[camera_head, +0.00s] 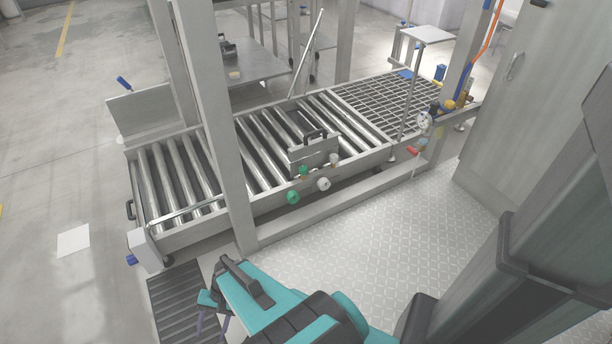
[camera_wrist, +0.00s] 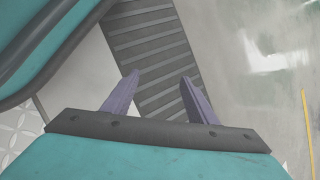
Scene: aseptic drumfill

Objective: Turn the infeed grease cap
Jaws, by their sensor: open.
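Round caps sit on the near side of the roller conveyor (camera_head: 180,185), below a grey plate with a black handle. A green cap (camera_head: 293,197) and a white cap (camera_head: 323,184) face outward; a smaller green one (camera_head: 303,170) and a smaller white one (camera_head: 333,159) sit just above them. I cannot tell which is the infeed grease cap. My gripper (camera_head: 212,323) is low in front of the conveyor, left of the caps and apart from them. In the wrist view my gripper (camera_wrist: 160,80) has its two purple fingers spread and empty, above a dark ribbed mat.
A grey upright post (camera_head: 215,120) stands between the left rollers and the caps. The handled plate (camera_head: 315,150) rises over the caps. A gauge (camera_head: 424,123) and valves are at the right. The ribbed mat (camera_head: 178,305) lies below; the tread-plate floor (camera_head: 370,240) is clear.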

